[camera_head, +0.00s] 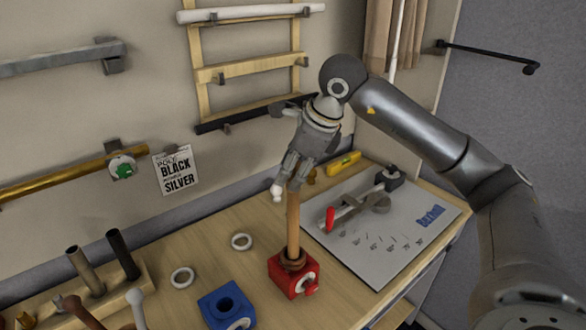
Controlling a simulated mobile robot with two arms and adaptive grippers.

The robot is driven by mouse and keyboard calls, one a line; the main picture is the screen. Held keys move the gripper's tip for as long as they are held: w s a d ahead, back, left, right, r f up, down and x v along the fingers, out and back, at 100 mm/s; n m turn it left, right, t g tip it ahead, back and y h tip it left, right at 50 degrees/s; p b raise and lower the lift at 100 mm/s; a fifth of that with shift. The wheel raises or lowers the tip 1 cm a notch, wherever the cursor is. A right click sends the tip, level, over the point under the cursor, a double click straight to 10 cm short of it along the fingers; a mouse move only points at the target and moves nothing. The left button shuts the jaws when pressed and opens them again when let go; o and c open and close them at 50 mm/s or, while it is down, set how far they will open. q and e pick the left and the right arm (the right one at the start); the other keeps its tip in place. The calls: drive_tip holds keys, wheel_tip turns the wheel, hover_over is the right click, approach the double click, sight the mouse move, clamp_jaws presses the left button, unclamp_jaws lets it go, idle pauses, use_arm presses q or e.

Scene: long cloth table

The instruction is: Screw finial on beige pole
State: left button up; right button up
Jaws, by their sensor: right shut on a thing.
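The beige pole (293,228) stands upright in a red block (301,280) on the wooden table, with a brown ring around its foot. My right gripper (287,184) points down at the top of the pole and hides it. It is shut on a small white knob (277,193), which looks like the finial. The knob shows at the fingertips, just left of the pole's upper end. I cannot tell whether knob and pole touch. My left gripper is out of view.
A blue block (226,305) and two white rings (241,241) (182,277) lie left of the red block. A rack with dark rods (123,254) is at the left. A grey board (384,241) with tools lies right. Wall rods hang behind.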

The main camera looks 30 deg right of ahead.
drive_tip(key=m+h, duration=0.1)
drive_tip(key=m, duration=0.2)
drive_tip(key=shift+m+h, duration=0.3)
drive_tip(key=shift+m, duration=0.1)
drive_tip(key=m+h, duration=0.1)
drive_tip(key=m, duration=0.3)
drive_tip(key=shift+h+p, duration=0.35)
drive_tip(key=shift+h, duration=0.05)
drive_tip(key=shift+m, duration=0.5)
drive_tip(key=shift+r+m+g+h+p, duration=0.15)
drive_tip(key=shift+m+g+h+p, duration=0.35)
drive_tip(key=shift+m, duration=0.6)
drive_tip(key=m+g+h+p, duration=0.1)
drive_tip(key=m+p, duration=0.3)
drive_tip(key=p, duration=0.1)
drive_tip(key=m+g+h+p, duration=0.1)
drive_tip(key=m+p, duration=0.3)
drive_tip(key=p, duration=0.2)
drive_tip(key=shift+r+g+p, duration=0.1)
drive_tip(key=shift+g+p, duration=0.2)
drive_tip(key=shift+w+f+m+b, duration=0.1)
drive_tip(key=shift+f+m+b, duration=0.2)
drive_tip(key=shift+m, duration=0.2)
drive_tip(key=m+g, duration=0.2)
drive_tip(key=m, duration=0.2)
drive_tip(key=shift+m, duration=0.3)
drive_tip(key=m+g, duration=0.2)
drive_tip(key=m, duration=0.2)
drive_tip(key=shift+y, duration=0.4)
drive_tip(key=o, duration=1)
